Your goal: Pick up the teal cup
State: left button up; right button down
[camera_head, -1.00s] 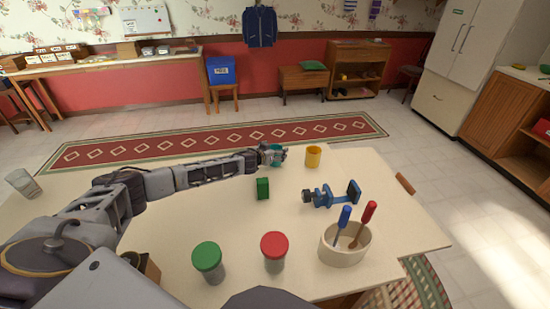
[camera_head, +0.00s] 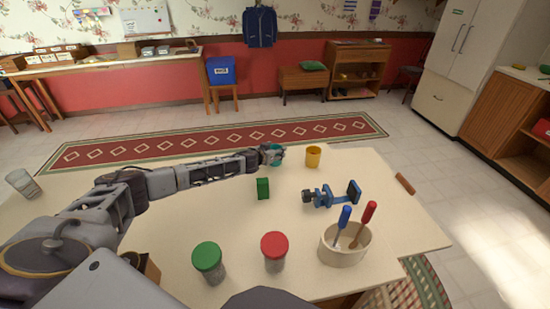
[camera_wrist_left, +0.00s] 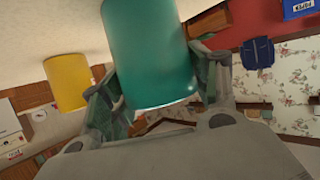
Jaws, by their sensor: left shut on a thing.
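The teal cup (camera_wrist_left: 150,55) fills the middle of the left wrist view, between the two fingers of my left gripper (camera_wrist_left: 160,85). The fingers press against its sides. In the head view the cup (camera_head: 275,147) shows only in part at the far edge of the table, mostly hidden by my left gripper (camera_head: 273,155), which is shut on it. Whether the cup is clear of the tabletop is hard to tell. My right gripper is not in view.
A yellow cup (camera_head: 313,157) stands just right of the teal cup. A green block (camera_head: 263,188), a blue clamp (camera_head: 325,196), green-lidded (camera_head: 208,259) and red-lidded (camera_head: 274,250) jars and a cream pot (camera_head: 343,250) holding tools are nearer on the table (camera_head: 390,225).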

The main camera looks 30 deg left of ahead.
pick_arm(q)
jog(key=shift+c, duration=0.4)
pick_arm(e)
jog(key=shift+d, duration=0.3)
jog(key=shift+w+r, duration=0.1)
